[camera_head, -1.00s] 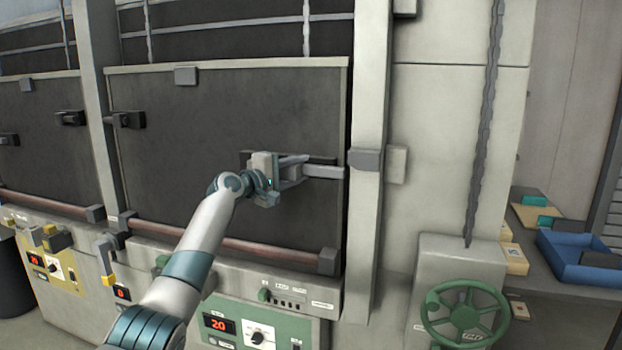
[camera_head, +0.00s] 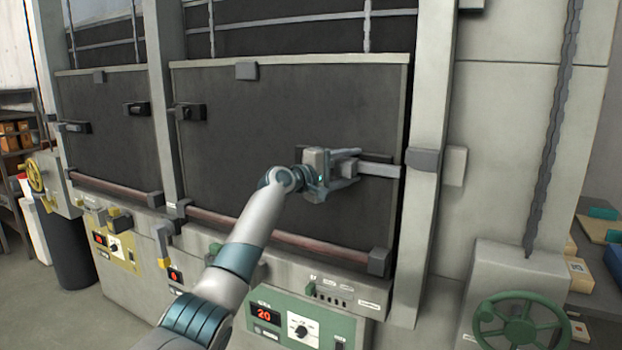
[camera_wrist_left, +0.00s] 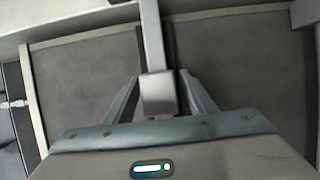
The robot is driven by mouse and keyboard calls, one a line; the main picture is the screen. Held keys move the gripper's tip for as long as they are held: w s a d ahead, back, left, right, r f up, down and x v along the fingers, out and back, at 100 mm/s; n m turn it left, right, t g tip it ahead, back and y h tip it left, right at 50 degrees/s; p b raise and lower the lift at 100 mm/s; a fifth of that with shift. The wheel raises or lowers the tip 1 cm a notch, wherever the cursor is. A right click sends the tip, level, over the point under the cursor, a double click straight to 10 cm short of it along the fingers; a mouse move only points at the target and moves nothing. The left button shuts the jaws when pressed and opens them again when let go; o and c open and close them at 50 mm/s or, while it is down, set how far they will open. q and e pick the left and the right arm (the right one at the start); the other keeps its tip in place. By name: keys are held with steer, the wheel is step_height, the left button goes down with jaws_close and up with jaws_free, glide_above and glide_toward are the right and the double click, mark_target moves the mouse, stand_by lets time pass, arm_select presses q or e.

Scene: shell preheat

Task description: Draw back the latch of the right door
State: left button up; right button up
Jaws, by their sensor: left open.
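The right door (camera_head: 240,120) is a large dark panel in a pale frame. Its latch is a grey bar (camera_head: 380,170) lying horizontally across the door's right part, reaching the right edge. My left gripper (camera_head: 352,164) is at the latch, with its fingers pointing along the door face area. In the left wrist view, the latch's blocky grey knob (camera_wrist_left: 158,92) sits between the two open fingers, with a gap visible on each side. The bar also shows in the left wrist view (camera_wrist_left: 152,38), running up from the knob. My right gripper is not in view.
A grey bracket (camera_head: 423,159) sits on the post right of the door. A reddish rail (camera_head: 280,238) runs below it. Underneath is a green control panel (camera_head: 305,320) reading 20. A green handwheel (camera_head: 515,322) stands lower right. Another dark door (camera_head: 110,150) is at left.

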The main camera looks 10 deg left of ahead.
arm_select(q)
steer(key=b+v, duration=0.5)
steer(key=v, duration=1.1)
steer(key=shift+s+a+b, duration=0.15)
steer(key=shift+a+b, duration=0.05)
steer(key=shift+b, duration=0.1)
steer(key=shift+f, duration=0.1)
